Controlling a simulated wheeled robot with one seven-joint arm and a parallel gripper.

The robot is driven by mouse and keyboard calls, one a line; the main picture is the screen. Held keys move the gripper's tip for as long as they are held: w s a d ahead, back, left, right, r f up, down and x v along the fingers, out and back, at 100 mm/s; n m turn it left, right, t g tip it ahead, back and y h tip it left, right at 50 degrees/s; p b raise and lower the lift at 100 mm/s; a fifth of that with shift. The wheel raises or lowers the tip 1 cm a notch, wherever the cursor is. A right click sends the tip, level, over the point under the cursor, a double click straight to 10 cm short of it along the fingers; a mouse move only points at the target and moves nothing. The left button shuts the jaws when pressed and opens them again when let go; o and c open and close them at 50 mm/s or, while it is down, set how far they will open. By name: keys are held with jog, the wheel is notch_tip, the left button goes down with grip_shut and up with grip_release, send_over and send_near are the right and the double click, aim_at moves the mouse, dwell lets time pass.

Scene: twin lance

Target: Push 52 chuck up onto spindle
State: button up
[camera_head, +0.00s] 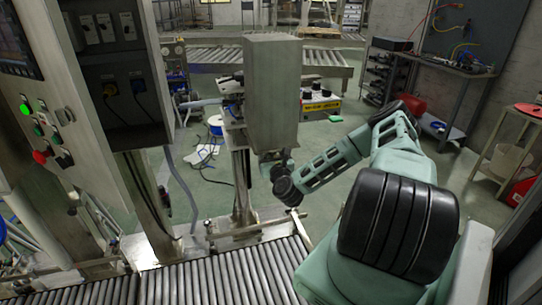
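A tall grey metal housing (272,95) stands on a post in the middle of the head view. I cannot make out the spindle or the 52 chuck as separate parts. My green arm reaches in from the right, and its dark wrist bends up at the housing's lower end. My gripper (275,158) is small and partly hidden just under the housing. I cannot see its fingers clearly, whether they are open or shut, or whether it touches anything.
A roller conveyor (210,279) runs along the front. A control cabinet with buttons (45,135) stands close on the left. A yellow box with knobs (320,104) is behind the housing. A bench (447,65) and red-topped stand (530,110) are at right.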

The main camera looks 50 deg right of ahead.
jog(key=shift+s+f, duration=0.1)
jog(key=shift+f, duration=0.05)
jog(key=shift+s+a, duration=0.2)
jog(key=b+v, duration=0.4)
jog(key=v, duration=1.2)
jog(key=shift+s+a, duration=0.25)
